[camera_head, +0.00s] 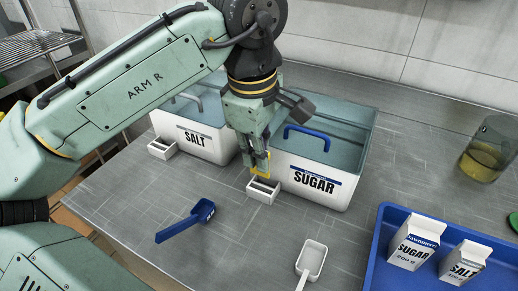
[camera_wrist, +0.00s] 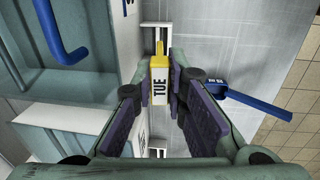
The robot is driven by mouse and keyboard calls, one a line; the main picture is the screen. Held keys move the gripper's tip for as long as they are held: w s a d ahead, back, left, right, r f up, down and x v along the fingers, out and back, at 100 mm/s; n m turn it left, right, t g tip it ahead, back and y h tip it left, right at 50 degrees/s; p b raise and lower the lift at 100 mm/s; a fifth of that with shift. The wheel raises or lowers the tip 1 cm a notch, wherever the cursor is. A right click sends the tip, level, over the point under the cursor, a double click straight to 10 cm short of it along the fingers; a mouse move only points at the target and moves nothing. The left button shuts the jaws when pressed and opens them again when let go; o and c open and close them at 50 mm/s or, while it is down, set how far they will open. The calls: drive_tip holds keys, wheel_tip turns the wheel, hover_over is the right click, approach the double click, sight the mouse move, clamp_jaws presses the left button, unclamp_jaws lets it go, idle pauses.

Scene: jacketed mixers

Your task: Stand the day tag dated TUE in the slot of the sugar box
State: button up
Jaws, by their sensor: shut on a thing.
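My gripper (camera_head: 257,163) is shut on the yellow day tag (camera_head: 260,172). In the wrist view the tag's white face reads TUE (camera_wrist: 160,85), and it sits between the two fingers (camera_wrist: 160,92). The sugar box (camera_head: 318,186) is white with a blue-handled lid, and a small white slot holder (camera_head: 263,191) stands at its front left. The tag is at the back edge of this holder, its lower end over or at the slot. I cannot tell whether it has entered. The slot holder also shows beyond the tag in the wrist view (camera_wrist: 148,28).
The salt box (camera_head: 205,146) stands to the left, with its own slot holder (camera_head: 162,148). A blue scoop (camera_head: 187,222) and a white scoop (camera_head: 311,258) lie in front. A blue tray (camera_head: 385,255) with sugar and salt cartons is at right. A glass jar (camera_head: 487,150) stands behind it.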

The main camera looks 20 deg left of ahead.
sight(260, 193)
drive_tip(key=shift+f+b, duration=2.35)
drive_tip(key=shift+f, duration=0.8)
drive_tip(key=shift+o, duration=0.2)
drive_tip(key=shift+s+d+p, duration=0.1)
drive_tip(key=shift+d+p, duration=0.05)
drive_tip(key=shift+p, duration=0.35)
drive_tip(key=shift+s+f, duration=0.2)
drive_tip(key=shift+f, duration=0.15)
clamp_jaws()
drive_tip(key=o, duration=0.8)
unclamp_jaws()
drive_tip(key=shift+r, duration=0.1)
drive_tip(key=o, duration=0.4)
drive_tip(key=shift+w, duration=0.1)
drive_tip(key=shift+c, duration=0.2)
drive_tip(key=shift+r, duration=0.1)
